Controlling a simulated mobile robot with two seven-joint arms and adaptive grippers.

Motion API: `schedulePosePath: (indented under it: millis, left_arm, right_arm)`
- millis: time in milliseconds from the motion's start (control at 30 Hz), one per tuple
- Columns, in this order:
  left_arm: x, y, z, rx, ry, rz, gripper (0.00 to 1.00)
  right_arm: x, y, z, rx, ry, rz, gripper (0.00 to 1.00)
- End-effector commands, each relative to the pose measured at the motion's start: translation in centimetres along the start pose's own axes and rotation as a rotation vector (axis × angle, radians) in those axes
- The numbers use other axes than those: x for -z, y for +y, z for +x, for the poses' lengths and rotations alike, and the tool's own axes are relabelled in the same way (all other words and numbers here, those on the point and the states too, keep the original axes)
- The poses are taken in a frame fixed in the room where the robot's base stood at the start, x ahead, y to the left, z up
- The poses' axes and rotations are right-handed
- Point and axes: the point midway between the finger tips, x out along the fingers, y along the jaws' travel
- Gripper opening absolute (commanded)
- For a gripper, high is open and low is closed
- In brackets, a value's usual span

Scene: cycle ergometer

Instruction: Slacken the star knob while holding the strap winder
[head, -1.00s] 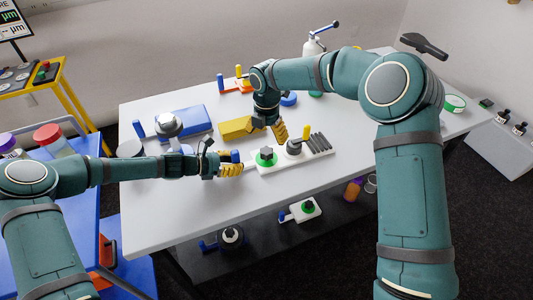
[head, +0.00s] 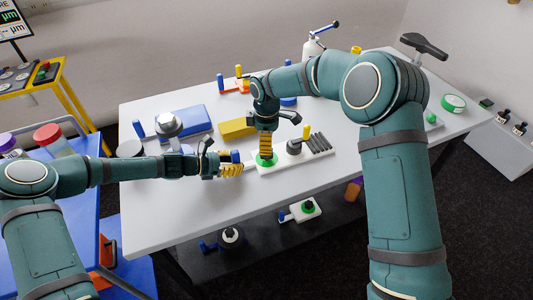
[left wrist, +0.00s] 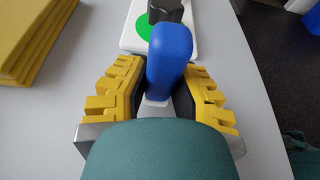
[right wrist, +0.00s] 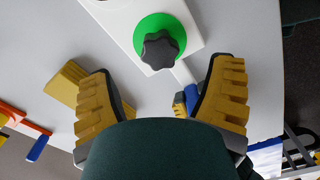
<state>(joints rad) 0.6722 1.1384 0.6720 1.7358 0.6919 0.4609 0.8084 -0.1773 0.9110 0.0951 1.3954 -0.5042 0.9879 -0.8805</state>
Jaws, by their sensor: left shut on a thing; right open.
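The strap winder is a white plate (head: 290,160) on the table, with a blue handle (head: 235,156) at its left end. A dark star knob (right wrist: 160,50) sits on a green disc (right wrist: 181,34) on the plate. My left gripper (head: 238,170) is shut around the blue handle, which stands between its yellow fingers in the left wrist view (left wrist: 168,60). My right gripper (head: 265,156) points down over the green disc, fingers open. In the right wrist view the knob lies just beyond the open fingers, apart from both. In the head view this gripper hides the knob.
A yellow block (head: 237,128) and a blue block (head: 194,120) lie behind the plate. A grey round part (head: 294,147) and dark slots (head: 319,142) occupy its right side. A similar white unit (head: 306,210) is on the lower shelf. The table front is clear.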

Motion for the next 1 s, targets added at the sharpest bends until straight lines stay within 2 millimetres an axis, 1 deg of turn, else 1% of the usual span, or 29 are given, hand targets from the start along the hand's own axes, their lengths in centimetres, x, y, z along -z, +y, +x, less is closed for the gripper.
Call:
schedulePosePath:
  millis: [33,267,300,400,600,800,1000]
  left_arm:
    - [0.2,0.0,0.0,-0.001,0.004,-0.002,0.00]
    - [0.2,0.0,0.0,-0.001,0.004,-0.002,0.00]
    - [0.2,0.0,0.0,-0.001,0.004,-0.002,0.00]
    - [0.2,0.0,0.0,-0.001,0.004,-0.002,0.00]
    - [0.2,0.0,0.0,-0.002,0.004,-0.002,0.00]
    - [0.2,0.0,0.0,-0.002,0.004,-0.002,0.00]
    - [0.2,0.0,0.0,-0.002,0.004,-0.002,0.00]
  right_arm:
    - [0.0,0.0,0.2,0.000,-0.001,0.056,0.81]
    - [0.0,0.0,0.8,0.000,-0.001,0.346,0.81]
    - [-0.1,0.0,1.6,0.002,-0.002,0.340,0.81]
    - [0.0,-0.1,2.9,0.003,-0.002,0.337,0.81]
    - [0.0,0.0,4.6,0.002,-0.001,0.335,0.81]
    - [0.0,0.0,5.3,0.000,0.001,0.334,0.81]
    - [0.0,0.0,5.3,0.000,0.001,0.334,0.81]
